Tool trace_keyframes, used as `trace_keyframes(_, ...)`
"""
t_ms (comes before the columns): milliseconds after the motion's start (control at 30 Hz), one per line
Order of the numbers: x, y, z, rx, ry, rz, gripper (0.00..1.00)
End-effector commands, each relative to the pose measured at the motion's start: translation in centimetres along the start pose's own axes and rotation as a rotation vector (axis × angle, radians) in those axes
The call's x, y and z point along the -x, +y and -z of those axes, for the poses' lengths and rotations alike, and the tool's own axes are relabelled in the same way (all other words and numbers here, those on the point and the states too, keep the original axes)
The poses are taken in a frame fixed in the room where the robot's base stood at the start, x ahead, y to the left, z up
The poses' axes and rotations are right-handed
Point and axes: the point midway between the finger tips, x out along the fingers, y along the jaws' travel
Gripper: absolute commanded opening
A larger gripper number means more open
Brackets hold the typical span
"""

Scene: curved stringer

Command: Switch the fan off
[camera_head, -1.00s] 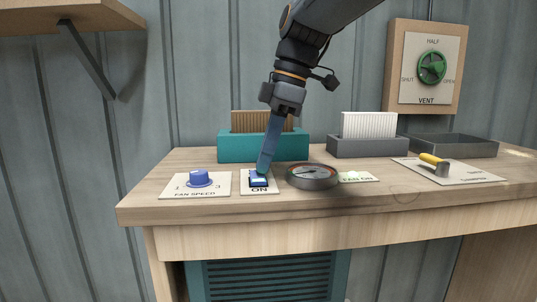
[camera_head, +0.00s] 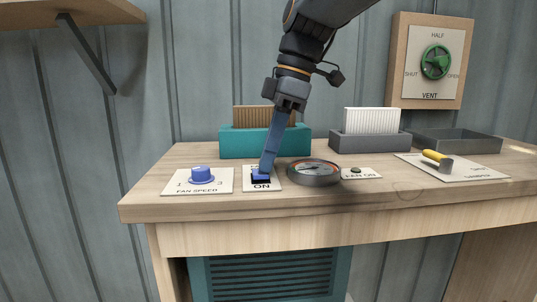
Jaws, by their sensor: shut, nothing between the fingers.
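A blue rocker switch (camera_head: 261,178) sits on a white plate marked ON on the bench top. My gripper (camera_head: 265,172) is shut and empty, its tip down at the switch and seeming to touch it; the fingers hide part of the rocker. The FAN ON lamp (camera_head: 356,170), on a small white label right of the gauge, looks dark. The teal louvred fan unit (camera_head: 270,275) is under the bench; whether it is running cannot be told.
A blue FAN SPEED knob (camera_head: 202,175) is left of the switch, and a round gauge (camera_head: 314,171) is close on the right. Teal (camera_head: 235,143) and grey (camera_head: 368,144) filter holders stand behind. A yellow-handled lever (camera_head: 436,157) and a green vent wheel (camera_head: 436,62) are farther right.

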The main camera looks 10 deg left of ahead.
Motion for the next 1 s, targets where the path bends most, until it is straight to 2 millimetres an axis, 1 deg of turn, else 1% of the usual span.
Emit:
trace_keyframes(200, 0.1, 0.0, 0.0, 0.000, 0.000, 0.000, 0.00)
trace_keyframes(367, 1.1, 0.1, 0.3, -0.001, 0.000, 0.000, 0.00)
trace_keyframes(667, 4.5, 0.4, 1.2, -0.002, 0.000, -0.003, 0.00)
trace_keyframes(767, 6.1, 1.0, 1.0, -0.002, 0.000, -0.006, 0.00)
trace_keyframes(1000, 10.6, 1.8, 1.0, -0.002, 0.000, -0.003, 0.00)
